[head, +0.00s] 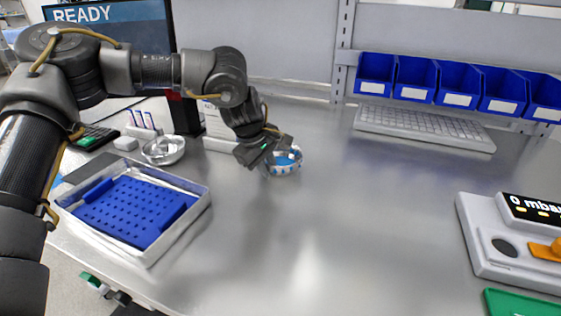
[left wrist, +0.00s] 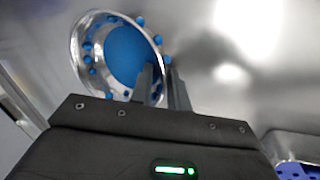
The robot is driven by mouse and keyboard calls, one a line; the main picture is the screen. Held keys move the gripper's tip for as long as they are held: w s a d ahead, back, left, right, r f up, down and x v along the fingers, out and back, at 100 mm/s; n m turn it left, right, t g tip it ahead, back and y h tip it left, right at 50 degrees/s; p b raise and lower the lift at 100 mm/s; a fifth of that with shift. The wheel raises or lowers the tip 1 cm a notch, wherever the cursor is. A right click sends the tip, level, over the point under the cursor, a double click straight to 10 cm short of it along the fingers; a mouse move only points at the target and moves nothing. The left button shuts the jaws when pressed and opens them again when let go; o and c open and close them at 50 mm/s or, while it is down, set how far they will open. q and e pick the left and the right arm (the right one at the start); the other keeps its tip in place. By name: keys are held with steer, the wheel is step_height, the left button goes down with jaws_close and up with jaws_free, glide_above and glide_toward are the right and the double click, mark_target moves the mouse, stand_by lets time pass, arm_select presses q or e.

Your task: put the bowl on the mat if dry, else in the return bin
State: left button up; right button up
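A clear, shallow bowl (head: 287,168) is at the middle of the bench, with a blue inside and blue droplets around its wall. It also shows in the left wrist view (left wrist: 125,52), where the droplets dot its rim. I cannot tell whether the bowl is clear of the bench. A green flat piece (head: 522,303), possibly the mat, is cut off at the bottom right. My right gripper is out of view.
A keyboard (head: 424,128), blue bins (head: 415,78) and a pressure device (head: 510,240) are at right.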

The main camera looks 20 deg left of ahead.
arm_select(q)
jaws_close()
